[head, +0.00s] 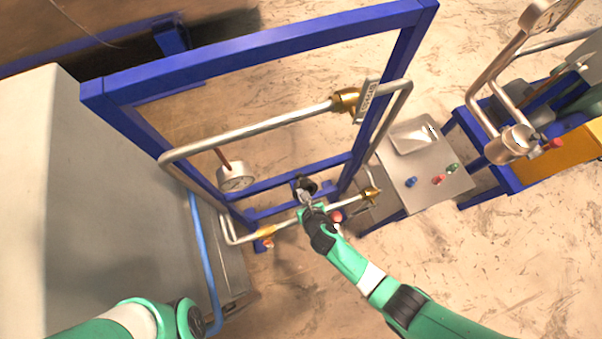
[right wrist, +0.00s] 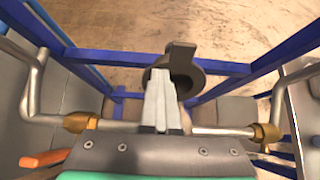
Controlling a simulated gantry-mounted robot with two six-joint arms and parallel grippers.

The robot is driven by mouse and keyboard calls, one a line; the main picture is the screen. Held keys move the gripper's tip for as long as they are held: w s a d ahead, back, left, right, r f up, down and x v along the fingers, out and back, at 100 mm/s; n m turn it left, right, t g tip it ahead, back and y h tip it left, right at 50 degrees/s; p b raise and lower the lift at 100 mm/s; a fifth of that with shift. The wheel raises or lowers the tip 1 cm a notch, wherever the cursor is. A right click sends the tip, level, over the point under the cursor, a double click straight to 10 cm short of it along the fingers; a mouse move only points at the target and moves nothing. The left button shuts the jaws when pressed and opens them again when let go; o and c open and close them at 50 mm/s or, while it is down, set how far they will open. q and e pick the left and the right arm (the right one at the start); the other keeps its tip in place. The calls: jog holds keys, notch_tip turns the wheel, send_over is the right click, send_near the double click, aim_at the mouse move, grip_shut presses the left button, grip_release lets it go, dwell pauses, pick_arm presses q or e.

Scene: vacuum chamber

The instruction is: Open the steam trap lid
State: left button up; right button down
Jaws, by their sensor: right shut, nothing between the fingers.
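The steam trap is a dark, round piece (head: 304,184) on the lower pipe inside the blue frame. In the right wrist view it shows as a dark rounded body with an upright tab (right wrist: 181,58). I cannot tell whether its lid is open or shut. My right gripper (head: 306,197) is at the near side of the trap, pointing at it. In the right wrist view its fingers (right wrist: 161,104) are together and empty, and they cover part of the trap. Whether they touch it is unclear. Only a part of my left arm shows at the bottom left; its gripper is out of view.
Blue frame bars (head: 270,43) and an upper steel pipe (head: 250,128) surround the trap. Brass fittings (head: 371,194) sit along the lower pipe. A button panel (head: 425,165) stands at right, a large grey cabinet (head: 95,190) at left.

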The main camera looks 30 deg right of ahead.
jog(key=shift+w+r, duration=0.25)
jog(key=shift+r, duration=0.05)
